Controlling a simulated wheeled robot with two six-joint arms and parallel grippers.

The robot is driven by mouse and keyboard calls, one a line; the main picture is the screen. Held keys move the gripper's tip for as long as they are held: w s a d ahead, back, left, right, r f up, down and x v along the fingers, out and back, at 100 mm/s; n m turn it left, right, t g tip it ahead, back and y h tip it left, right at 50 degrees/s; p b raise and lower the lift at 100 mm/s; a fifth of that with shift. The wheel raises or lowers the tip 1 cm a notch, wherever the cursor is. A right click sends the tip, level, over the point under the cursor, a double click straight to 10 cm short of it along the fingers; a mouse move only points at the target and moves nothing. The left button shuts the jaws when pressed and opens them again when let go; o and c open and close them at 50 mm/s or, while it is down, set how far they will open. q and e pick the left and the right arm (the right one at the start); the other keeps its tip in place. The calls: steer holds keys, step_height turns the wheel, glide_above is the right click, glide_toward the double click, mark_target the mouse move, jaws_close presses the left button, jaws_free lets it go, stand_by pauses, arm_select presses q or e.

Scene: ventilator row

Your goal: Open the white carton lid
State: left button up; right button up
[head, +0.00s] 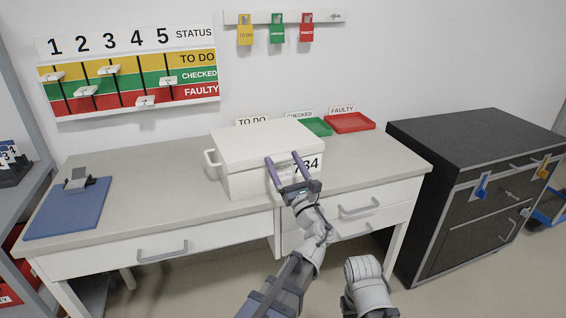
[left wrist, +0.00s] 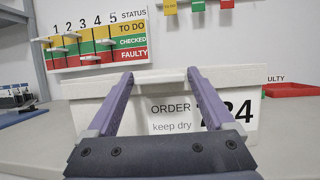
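The white carton (head: 240,182) stands on the bench, its front marked with a number ending in 34. Its white lid (head: 255,140) lies flat and closed on top, with a handle (head: 210,159) at the left side. My left gripper (head: 282,156) is open and empty at the carton's front, its two fingers spread and tips at the lid's front edge. Whether they touch it I cannot tell. In the left wrist view the gripper (left wrist: 160,73) spans part of the lid edge (left wrist: 150,78), above the carton's front (left wrist: 175,108) reading "ORDER keep dry". My right gripper is not in view.
Green (head: 318,127) and red (head: 350,123) trays sit behind the carton. A dark cabinet (head: 450,190) stands right. The bench between mat and carton is clear.

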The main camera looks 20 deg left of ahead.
arm_select(q)
jaws_close()
stand_by(0.5)
